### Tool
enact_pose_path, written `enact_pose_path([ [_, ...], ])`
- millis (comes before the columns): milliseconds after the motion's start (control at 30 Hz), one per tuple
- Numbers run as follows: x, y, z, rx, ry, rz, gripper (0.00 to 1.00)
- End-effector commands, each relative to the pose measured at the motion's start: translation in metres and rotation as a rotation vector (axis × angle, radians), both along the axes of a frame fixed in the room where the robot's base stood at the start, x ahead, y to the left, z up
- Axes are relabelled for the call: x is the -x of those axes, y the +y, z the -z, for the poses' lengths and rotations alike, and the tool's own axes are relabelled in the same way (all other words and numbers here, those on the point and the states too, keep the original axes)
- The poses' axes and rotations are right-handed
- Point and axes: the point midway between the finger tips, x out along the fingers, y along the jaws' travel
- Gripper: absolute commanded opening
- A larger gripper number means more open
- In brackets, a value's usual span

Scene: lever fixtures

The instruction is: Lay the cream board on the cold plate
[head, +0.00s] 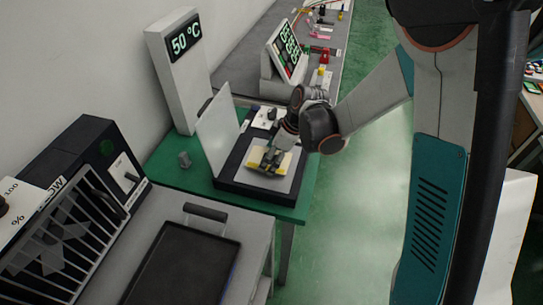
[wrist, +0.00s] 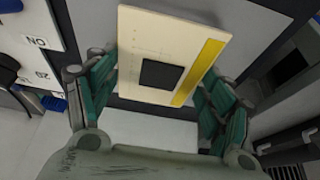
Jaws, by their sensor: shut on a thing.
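The cream board (wrist: 160,35) has a yellow stripe along one edge and a black square in its middle. My gripper (wrist: 160,80) is shut on it, with a teal finger at either side. In the head view, the board (head: 256,162) shows as a small pale-yellow piece under my gripper (head: 270,158). Both are over the grey plate (head: 286,182) of a dark unit with its pale lid raised, which I take to be the cold plate. I cannot tell whether the board touches the plate. My gripper hides part of the board.
A 50 °C display tower (head: 180,65) stands behind the raised lid (head: 218,135) on the green table (head: 172,172). A small grey knob-like piece (head: 184,160) is left of the unit. A black tray (head: 180,265) and a barred dark box (head: 80,195) are nearer.

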Motion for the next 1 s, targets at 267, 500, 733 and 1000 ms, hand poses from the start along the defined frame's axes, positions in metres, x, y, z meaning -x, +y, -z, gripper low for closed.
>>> enact_pose_path([
  [267,0.0,0.0,0.002,0.0,0.0,0.0,0.94],
  [500,0.0,0.0,0.002,0.0,0.0,0.0,0.94],
  [733,0.002,-0.004,-0.013,0.0,0.0,0.001,0.94],
  [1000,0.009,-0.024,-0.065,-0.001,0.0,0.002,0.94],
])
